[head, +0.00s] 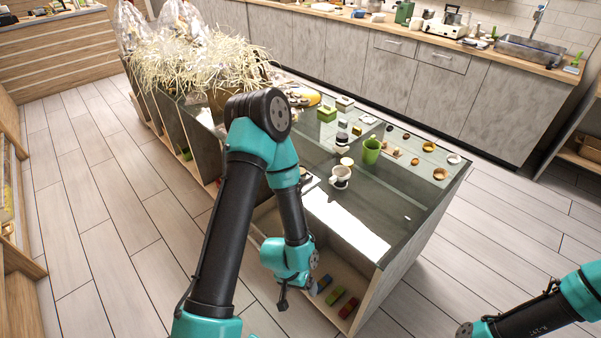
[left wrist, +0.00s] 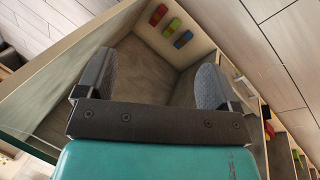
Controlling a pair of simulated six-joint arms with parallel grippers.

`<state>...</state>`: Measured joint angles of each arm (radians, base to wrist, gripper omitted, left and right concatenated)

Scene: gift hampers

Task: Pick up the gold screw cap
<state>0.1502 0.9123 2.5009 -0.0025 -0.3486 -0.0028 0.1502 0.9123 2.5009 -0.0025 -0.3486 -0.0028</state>
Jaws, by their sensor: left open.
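Gold-coloured round pieces that look like caps lie on the glass counter top in the head view: one at the right end (head: 440,174), one a little farther back (head: 428,147). I cannot tell for sure which is the gold screw cap. My left gripper (head: 283,300) hangs low beside the counter's front, below the top and well away from these pieces; its fingers are small there. In the left wrist view the left gripper (left wrist: 153,78) is open and empty, facing an open shelf compartment. My right gripper is outside the view.
The counter top (head: 400,220) also holds a green cup (head: 371,151), a white mug (head: 340,176) and several small items. Coloured blocks (head: 337,296) lie in the compartment below. Baskets with straw (head: 190,62) stand at the left end.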

